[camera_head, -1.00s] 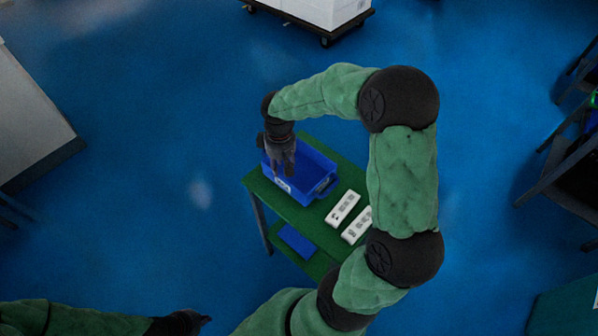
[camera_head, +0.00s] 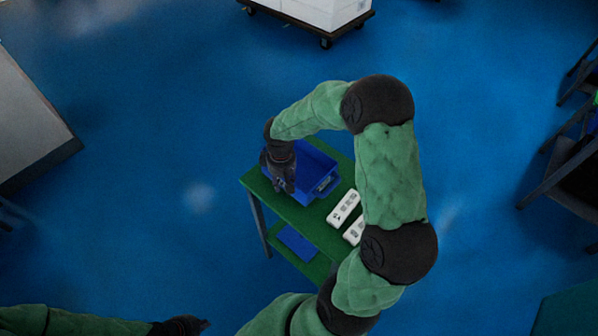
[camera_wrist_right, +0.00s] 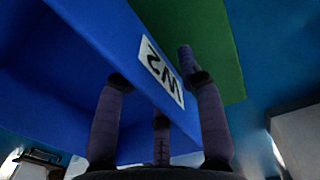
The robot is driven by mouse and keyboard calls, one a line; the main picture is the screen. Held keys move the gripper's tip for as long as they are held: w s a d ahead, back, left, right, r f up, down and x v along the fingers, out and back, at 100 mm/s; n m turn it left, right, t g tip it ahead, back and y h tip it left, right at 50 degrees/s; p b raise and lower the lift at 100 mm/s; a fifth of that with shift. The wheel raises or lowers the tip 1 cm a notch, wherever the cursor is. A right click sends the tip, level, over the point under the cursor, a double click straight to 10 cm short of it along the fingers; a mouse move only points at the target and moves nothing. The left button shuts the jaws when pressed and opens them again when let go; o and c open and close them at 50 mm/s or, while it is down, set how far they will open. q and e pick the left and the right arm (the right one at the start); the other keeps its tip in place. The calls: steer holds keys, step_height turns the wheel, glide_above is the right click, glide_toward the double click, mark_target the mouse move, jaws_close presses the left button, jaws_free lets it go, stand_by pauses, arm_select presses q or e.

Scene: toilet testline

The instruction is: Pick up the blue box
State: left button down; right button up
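The blue box (camera_head: 316,172) is an open-topped bin on the green table (camera_head: 312,215). My right gripper (camera_head: 284,188) is at the box's near left wall, pointing down. In the right wrist view, the box (camera_wrist_right: 105,40) fills the left, with a white label (camera_wrist_right: 160,72) on its wall. The right gripper's fingers (camera_wrist_right: 157,105) are spread apart, seemingly one on each side of that wall; contact cannot be made out. My left gripper (camera_head: 188,325) is at the bottom left, away from the table, and its fingers are too small to read.
Two white devices (camera_head: 344,208) lie on the table right of the box; my right arm partly covers one. A blue item (camera_head: 297,241) lies on the lower shelf. A cart with white boxes (camera_head: 325,12) stands at the back. Open floor surrounds the table.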

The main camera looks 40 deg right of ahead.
steer(key=shift+f, duration=0.25)
jaws_close()
steer(key=shift+r, duration=0.1)
